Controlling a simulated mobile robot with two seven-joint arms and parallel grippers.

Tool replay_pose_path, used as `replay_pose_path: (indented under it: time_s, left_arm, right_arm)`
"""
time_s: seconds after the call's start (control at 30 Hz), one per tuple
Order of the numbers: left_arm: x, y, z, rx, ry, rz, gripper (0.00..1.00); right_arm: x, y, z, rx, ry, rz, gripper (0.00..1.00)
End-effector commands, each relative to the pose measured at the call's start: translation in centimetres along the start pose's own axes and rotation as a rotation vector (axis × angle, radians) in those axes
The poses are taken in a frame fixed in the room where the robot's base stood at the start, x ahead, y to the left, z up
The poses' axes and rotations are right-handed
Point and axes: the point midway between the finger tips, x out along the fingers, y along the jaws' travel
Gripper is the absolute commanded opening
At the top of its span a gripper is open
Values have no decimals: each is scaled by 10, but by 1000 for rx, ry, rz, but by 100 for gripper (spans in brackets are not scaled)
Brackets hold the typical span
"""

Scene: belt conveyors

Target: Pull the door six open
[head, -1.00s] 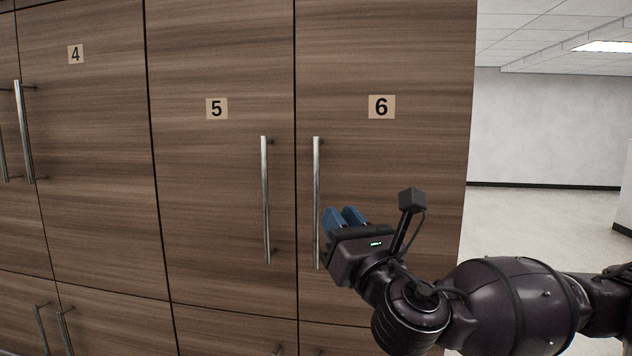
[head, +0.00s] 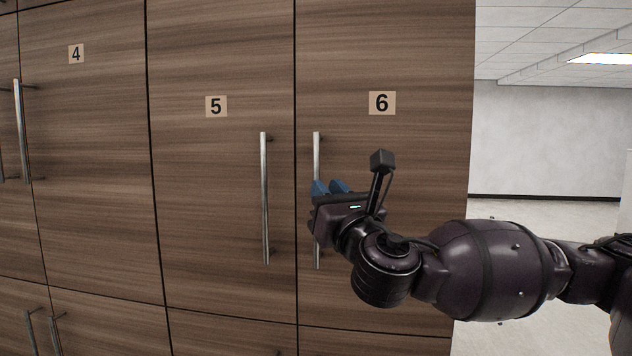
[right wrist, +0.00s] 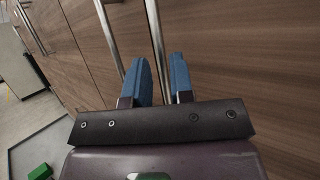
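Door six (head: 420,170) is a brown wood-grain panel with a "6" label (head: 381,103), and it is closed, flush with door five beside it. Its upright metal bar handle (head: 317,155) is near its left edge; my right gripper hides the handle's middle. My right gripper (head: 329,187) has blue fingers and is at the handle. In the right wrist view the right gripper (right wrist: 161,75) is open, with the door six handle (right wrist: 153,28) showing in line with the gap between the fingers. I cannot tell whether they touch it. My left gripper is not in view.
Door five (head: 205,190) has its own bar handle (head: 264,195) just left of door six's. Door four (head: 85,130) is further left, with lower doors beneath. Open floor lies right of the cabinet. A green object (right wrist: 40,172) is on the floor in the right wrist view.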

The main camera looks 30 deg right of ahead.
Motion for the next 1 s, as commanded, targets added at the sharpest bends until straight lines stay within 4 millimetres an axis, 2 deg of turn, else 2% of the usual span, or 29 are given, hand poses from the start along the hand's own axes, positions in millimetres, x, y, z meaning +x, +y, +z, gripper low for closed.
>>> replay_pose_path:
  time_s: [0.1, 0.3, 0.73, 0.87, 1.0]
  left_arm:
    - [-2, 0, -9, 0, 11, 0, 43]
    - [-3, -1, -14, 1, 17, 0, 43]
    - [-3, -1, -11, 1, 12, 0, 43]
    - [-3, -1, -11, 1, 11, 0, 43]
    - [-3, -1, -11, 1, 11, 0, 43]
  right_arm:
    - [20, 0, 2, 1, -1, -1, 22]
    - [42, 1, 1, 0, 0, 1, 22]
    - [50, 0, 0, 0, 1, 1, 22]
    - [50, 0, 0, 0, 1, 1, 2]
    - [50, 0, 0, 0, 1, 1, 0]
